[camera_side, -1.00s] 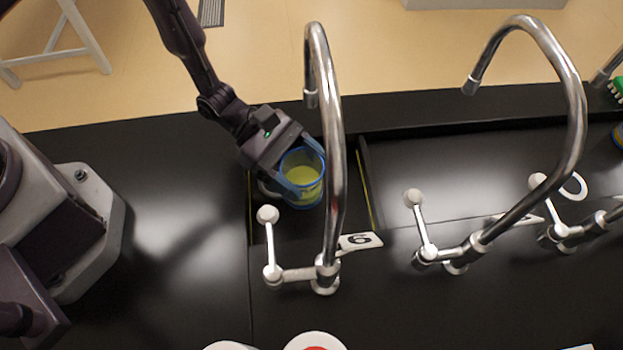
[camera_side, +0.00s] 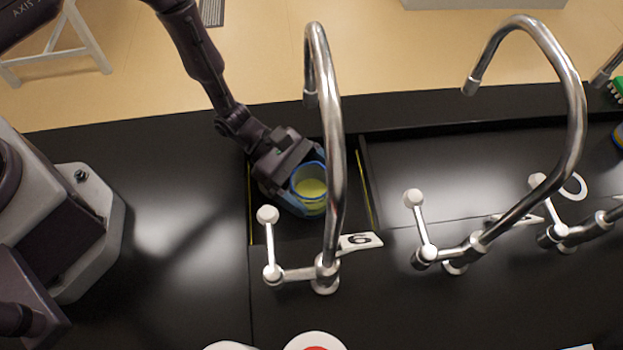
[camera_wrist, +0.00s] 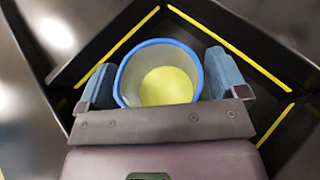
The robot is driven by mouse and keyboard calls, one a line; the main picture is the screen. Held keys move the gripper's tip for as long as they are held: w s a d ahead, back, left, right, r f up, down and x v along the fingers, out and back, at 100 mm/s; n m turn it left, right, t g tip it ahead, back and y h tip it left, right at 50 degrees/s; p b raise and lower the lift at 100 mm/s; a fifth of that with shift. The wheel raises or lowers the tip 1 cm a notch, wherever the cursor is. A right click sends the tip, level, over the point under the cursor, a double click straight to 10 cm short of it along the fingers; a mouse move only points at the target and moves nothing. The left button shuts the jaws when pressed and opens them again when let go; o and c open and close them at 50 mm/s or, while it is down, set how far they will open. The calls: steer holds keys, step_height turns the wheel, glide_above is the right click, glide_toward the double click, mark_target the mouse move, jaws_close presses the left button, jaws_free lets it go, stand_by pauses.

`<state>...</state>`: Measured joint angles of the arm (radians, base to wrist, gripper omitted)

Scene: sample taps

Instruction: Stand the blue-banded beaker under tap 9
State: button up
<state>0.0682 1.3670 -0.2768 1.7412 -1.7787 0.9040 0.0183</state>
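The blue-banded beaker (camera_side: 309,187) is clear with a blue rim and yellow-green contents. It appears upright in the dark sink recess, just left of the nearest tap's tall spout (camera_side: 334,150). My gripper (camera_side: 306,183) reaches in from the upper left with its blue fingers on either side of the beaker. In the wrist view the beaker (camera_wrist: 158,82) sits between both fingers, which appear to touch its sides. Whether its base touches the sink floor is hidden. This tap's plate (camera_side: 358,241) reads like a 6, or a 9 seen upside down.
Yellow lines edge the recess (camera_side: 365,190). The near tap's white-knobbed handle (camera_side: 269,245) stands close in front of the beaker. A second tap (camera_side: 560,110) curves up to the right. White round objects (camera_side: 315,342) sit at the bottom edge.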

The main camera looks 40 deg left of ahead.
steer(key=shift+r, duration=0.15)
steer(key=v, duration=0.2)
steer(key=shift+a, duration=0.3)
step_height(320, 180, up, 7)
steer(key=shift+a+r, duration=0.15)
steer(key=shift+a, duration=0.05)
steer(key=shift+s, duration=0.1)
